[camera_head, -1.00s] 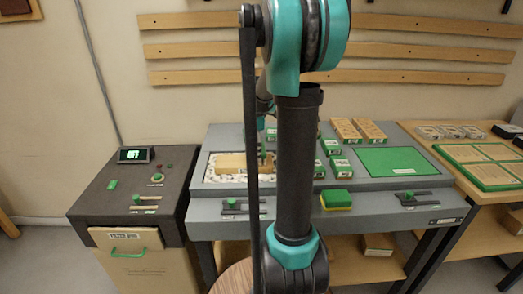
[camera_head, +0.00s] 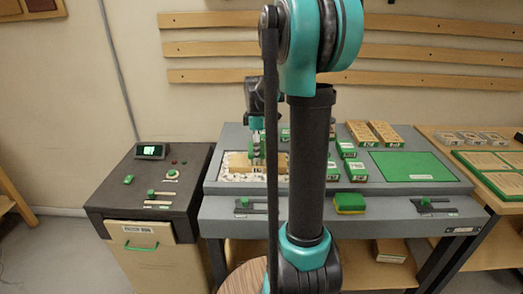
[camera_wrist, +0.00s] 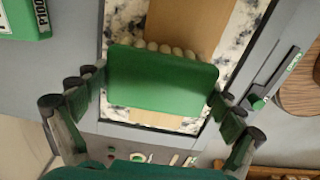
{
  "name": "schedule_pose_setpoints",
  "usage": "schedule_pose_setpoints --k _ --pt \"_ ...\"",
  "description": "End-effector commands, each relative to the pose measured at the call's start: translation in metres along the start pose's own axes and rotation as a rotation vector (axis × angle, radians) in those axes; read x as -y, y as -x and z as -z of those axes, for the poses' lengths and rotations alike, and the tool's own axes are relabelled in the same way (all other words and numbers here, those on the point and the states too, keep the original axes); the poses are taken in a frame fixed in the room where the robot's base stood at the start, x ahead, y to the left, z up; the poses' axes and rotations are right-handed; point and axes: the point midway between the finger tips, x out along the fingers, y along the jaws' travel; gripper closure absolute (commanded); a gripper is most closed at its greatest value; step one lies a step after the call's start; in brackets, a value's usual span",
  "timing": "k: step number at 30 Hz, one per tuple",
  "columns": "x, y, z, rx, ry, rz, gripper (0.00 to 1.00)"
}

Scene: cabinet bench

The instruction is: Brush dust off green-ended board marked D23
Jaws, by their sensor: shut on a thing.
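A pale wooden board (camera_head: 237,162) lies on the white, dark-speckled inset surface (camera_head: 210,177) at the left of the grey bench. It also shows in the wrist view (camera_wrist: 185,22). Its visible label is too small to read, so I cannot confirm D23. My gripper (camera_head: 257,147) is shut on a green-backed brush (camera_wrist: 160,82), held between both fingers (camera_wrist: 157,92). Pale bristle tufts show along the brush's far edge. The brush is over the board and covers its middle; I cannot tell whether the bristles touch it. Dust is not clearly visible.
Several green-ended blocks (camera_head: 346,149) stand right of the inset. A green mat (camera_head: 412,164) lies farther right. A green-and-yellow sponge (camera_head: 350,203) sits at the bench front. A dark console (camera_head: 150,187) with a bin stands left. My arm hides part of the bench.

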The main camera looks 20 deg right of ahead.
Motion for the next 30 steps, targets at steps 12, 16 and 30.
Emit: schedule_pose_setpoints --k 12,16,30 --pt "-0.001 -0.001 0.021 -0.001 0.002 0.0 0.37" --pt "-0.001 0.0 0.031 -0.001 0.003 0.0 0.37" --pt "-0.002 0.0 0.054 -0.001 0.002 0.0 0.37"
